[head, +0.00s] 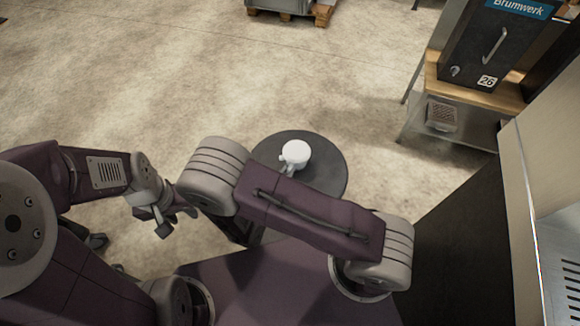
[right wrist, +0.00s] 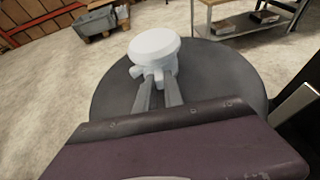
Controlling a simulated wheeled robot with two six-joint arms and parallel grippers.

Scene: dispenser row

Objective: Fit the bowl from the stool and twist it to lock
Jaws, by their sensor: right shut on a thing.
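The bowl (head: 296,153) is a white, round, lidded-looking piece with small side lugs. It is over the dark round stool (head: 330,157); I cannot tell whether it still touches the top. It also shows in the right wrist view (right wrist: 153,43), where the fingers of my right gripper (right wrist: 159,77) are shut on its near side, at a lug below the rim. In the head view my right arm hides most of that gripper. My left gripper (head: 174,217) hangs empty at the left, its fingers apart, away from the stool.
A dark dispenser labelled Brumwerk (head: 500,45), with a handle and number 26, stands on a wooden-topped bench (head: 470,92) at upper right. A pale cabinet (head: 540,190) stands at the right edge. A pallet (head: 290,12) is far back.

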